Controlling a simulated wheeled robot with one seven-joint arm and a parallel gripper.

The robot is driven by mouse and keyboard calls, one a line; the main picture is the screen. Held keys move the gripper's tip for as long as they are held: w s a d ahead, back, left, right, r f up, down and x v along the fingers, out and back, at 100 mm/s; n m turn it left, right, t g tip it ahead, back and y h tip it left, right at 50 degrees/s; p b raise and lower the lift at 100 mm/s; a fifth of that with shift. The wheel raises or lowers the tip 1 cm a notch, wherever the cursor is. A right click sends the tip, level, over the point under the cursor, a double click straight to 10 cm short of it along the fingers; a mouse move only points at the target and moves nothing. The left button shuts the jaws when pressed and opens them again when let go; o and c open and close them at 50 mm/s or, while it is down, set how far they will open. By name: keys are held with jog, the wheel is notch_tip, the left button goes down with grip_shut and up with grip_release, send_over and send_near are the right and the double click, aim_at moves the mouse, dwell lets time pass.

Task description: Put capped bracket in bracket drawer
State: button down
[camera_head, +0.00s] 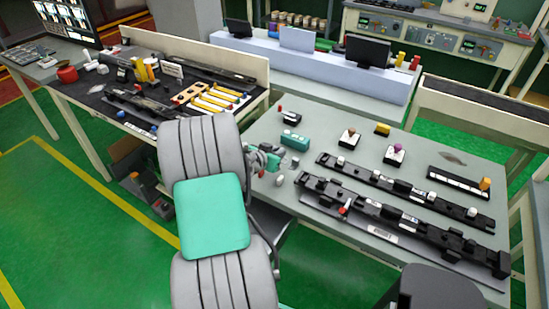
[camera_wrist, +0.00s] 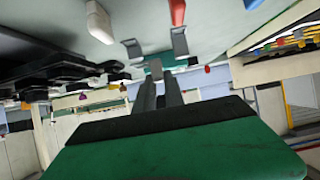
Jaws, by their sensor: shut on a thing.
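My gripper (camera_wrist: 160,88) reaches forward in the wrist view, its two dark fingers close together. It is shut on a small grey piece (camera_wrist: 154,68) at the fingertips. I cannot tell whether this is the capped bracket, as little of it shows. In the head view my arm hides most of the gripper, near the table's left front edge. I cannot make out the bracket drawer with certainty.
Long black trim parts (camera_head: 400,222) lie across the right table (camera_head: 330,125). A teal block (camera_head: 295,142) and a yellow block (camera_head: 383,129) are farther back. The left table (camera_head: 85,88) holds tools and yellow-handled pieces. Green floor (camera_head: 60,190) is open at left.

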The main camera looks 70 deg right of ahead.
jog(key=f, duration=0.1)
jog(key=f+p, duration=0.1)
jog(key=f, duration=0.1)
jog(key=w+f, duration=0.1)
jog(key=shift+w+d+f, duration=0.1)
jog(key=shift+d+f, duration=0.05)
jog(key=shift+d, duration=0.2)
jog(key=shift+f, duration=0.35)
jog(key=c, duration=1.4)
grip_release()
jog(key=shift+c, duration=0.2)
jog(key=shift+r, duration=0.15)
